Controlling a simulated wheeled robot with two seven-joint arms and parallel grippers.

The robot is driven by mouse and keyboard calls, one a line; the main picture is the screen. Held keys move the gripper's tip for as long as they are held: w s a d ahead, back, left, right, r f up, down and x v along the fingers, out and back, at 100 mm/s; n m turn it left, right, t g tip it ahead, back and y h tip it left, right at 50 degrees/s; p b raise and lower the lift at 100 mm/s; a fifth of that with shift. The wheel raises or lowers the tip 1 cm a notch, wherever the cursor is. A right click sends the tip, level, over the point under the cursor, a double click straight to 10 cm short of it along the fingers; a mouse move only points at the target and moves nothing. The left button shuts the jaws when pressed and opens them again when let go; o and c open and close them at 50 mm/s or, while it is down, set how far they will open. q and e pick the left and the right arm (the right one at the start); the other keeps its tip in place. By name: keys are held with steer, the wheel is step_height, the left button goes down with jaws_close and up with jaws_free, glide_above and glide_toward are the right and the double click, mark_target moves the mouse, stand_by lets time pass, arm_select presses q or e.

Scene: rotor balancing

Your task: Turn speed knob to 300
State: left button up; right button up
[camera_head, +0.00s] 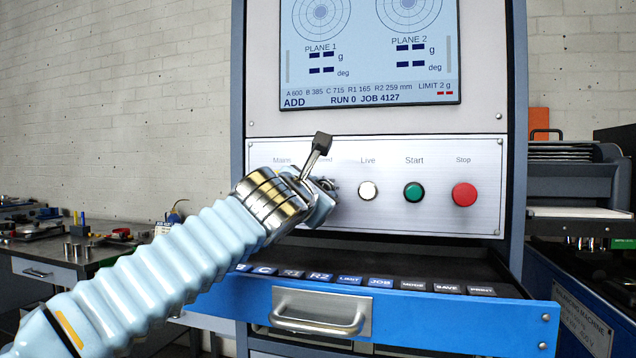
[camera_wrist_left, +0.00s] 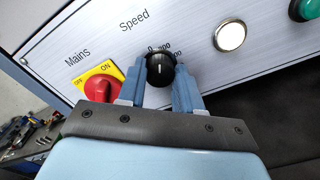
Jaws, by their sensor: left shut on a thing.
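The black speed knob (camera_wrist_left: 159,69) sits on the silver control panel in the left wrist view, under the word Speed. A short white line shows on its face; the scale numbers around it are partly hidden and too small to read surely. My left gripper (camera_wrist_left: 160,84) has its two blue fingers on either side of the knob, shut on it. In the head view my left gripper (camera_head: 326,190) reaches the panel from the lower left and hides most of the knob and its label. My right gripper is not in view.
A red mains switch (camera_wrist_left: 103,90) on a yellow plate is close left of the fingers. The Live lamp (camera_head: 368,190), green Start button (camera_head: 414,192) and red Stop button (camera_head: 464,194) lie to the right. A blue key drawer (camera_head: 450,318) juts out below.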

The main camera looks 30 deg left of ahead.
arm_select(q)
steer(key=m, duration=1)
steer(key=shift+d+f, duration=0.1)
steer(key=shift+m, duration=0.4)
steer(key=o, duration=1)
steer(key=shift+o, duration=0.2)
steer(key=shift+s, duration=0.1)
steer(key=v, duration=1.3)
steer(key=shift+s+d+b, duration=0.15)
steer(key=shift+s+b, duration=0.1)
steer(key=shift+b, duration=0.1)
